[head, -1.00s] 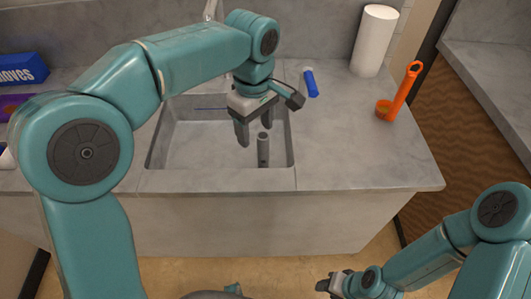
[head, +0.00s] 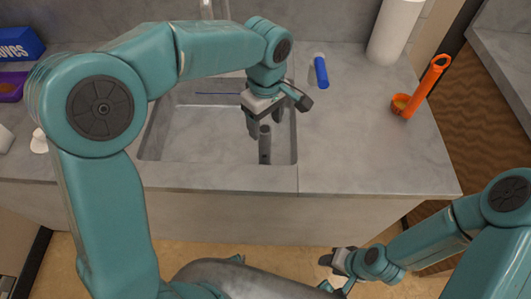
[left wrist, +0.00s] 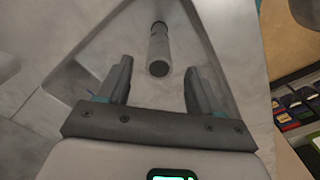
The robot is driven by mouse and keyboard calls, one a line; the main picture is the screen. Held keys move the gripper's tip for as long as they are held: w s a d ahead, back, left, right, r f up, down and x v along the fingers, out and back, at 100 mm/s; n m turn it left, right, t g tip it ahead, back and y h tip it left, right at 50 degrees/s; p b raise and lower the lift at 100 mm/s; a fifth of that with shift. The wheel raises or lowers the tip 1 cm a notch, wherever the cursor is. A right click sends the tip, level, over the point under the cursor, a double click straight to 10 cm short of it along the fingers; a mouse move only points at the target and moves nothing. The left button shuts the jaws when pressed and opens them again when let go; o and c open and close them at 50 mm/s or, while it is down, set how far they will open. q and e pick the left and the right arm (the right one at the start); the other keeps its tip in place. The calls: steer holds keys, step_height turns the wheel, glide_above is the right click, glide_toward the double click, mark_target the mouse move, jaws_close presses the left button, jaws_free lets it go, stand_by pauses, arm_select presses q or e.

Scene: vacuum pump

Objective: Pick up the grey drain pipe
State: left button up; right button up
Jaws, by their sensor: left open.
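The grey drain pipe (head: 265,148) stands roughly upright in the grey sink (head: 180,152), near its front right. My left gripper (head: 264,121) is open just above and behind the pipe's top in the head view. In the left wrist view the pipe (left wrist: 158,48) lies ahead, between the lines of the two spread fingers (left wrist: 158,70), with nothing gripped. I cannot tell whether a finger touches it. My right gripper (head: 336,262) is low in front of the counter, small and dark, and its jaw opening is unclear.
A blue cylinder (head: 321,72) lies on the counter right of the sink. A blue box (head: 18,42) and purple tray (head: 10,90) are at left. The counter's front right is clear.

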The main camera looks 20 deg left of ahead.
mark_target(266, 142)
arm_select(q)
step_height(266, 142, down, 3)
steer(key=shift+s+r, duration=0.1)
steer(key=shift+s, duration=0.05)
step_height(266, 142, down, 6)
steer(key=shift+r+b, duration=0.1)
steer(key=shift+b, duration=0.3)
steer(key=shift+c, duration=0.4)
jaws_close()
